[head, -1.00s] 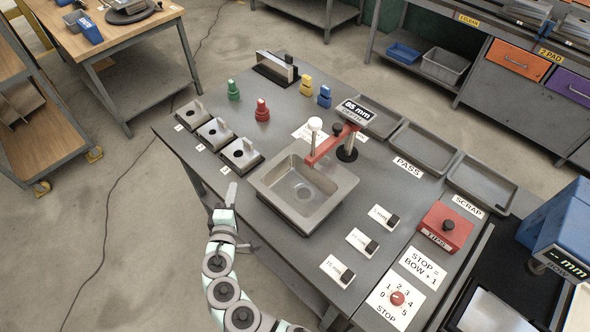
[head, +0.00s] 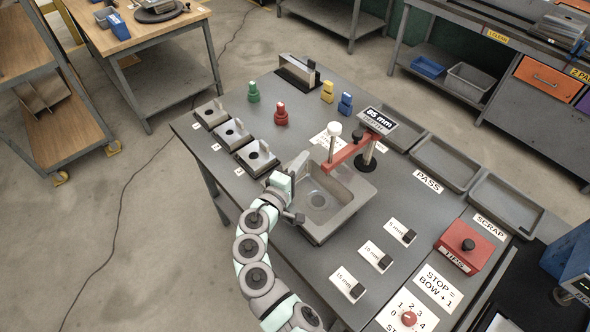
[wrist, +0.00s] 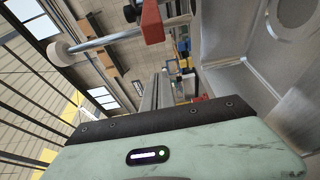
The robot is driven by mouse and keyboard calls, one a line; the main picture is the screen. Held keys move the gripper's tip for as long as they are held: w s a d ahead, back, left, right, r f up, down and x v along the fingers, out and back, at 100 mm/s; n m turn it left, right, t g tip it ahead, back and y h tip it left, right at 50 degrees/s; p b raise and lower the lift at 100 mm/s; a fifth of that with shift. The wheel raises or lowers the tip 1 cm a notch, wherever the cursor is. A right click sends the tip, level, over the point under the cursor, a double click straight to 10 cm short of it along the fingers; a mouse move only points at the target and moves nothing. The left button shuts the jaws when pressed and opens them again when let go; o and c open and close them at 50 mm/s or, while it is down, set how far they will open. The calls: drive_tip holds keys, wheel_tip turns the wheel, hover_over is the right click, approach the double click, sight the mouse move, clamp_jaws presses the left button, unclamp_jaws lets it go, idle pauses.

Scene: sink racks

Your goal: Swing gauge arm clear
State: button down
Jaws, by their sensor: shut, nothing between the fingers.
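The red gauge arm (head: 347,153) reaches from its dark post (head: 368,157) out over the metal sink (head: 340,228). A white knob (head: 334,130) stands on its free end. In the wrist view the knob (wrist: 58,53) and its rod show at upper left, with part of the red arm (wrist: 152,22) at the top. My gripper (head: 301,160) is shut and empty at the sink's far left rim, left of the knob and apart from it. Its narrow fingers (wrist: 160,92) show in the wrist view. The "85 mm" display (head: 377,120) sits above the post.
Several grey fixtures (head: 257,158) line the left table edge beside my gripper. Green, red (head: 281,114), yellow and blue pieces stand behind. Labelled blocks (head: 376,256) lie in front of the sink. Empty trays (head: 447,161) and a red TIPS box (head: 467,246) are at right.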

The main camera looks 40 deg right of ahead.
drive_tip(key=s, duration=0.2)
drive_tip(key=s+d, duration=0.1)
drive_tip(key=shift+s+p, duration=0.35)
drive_tip(key=shift+s, duration=0.1)
idle(0.3)
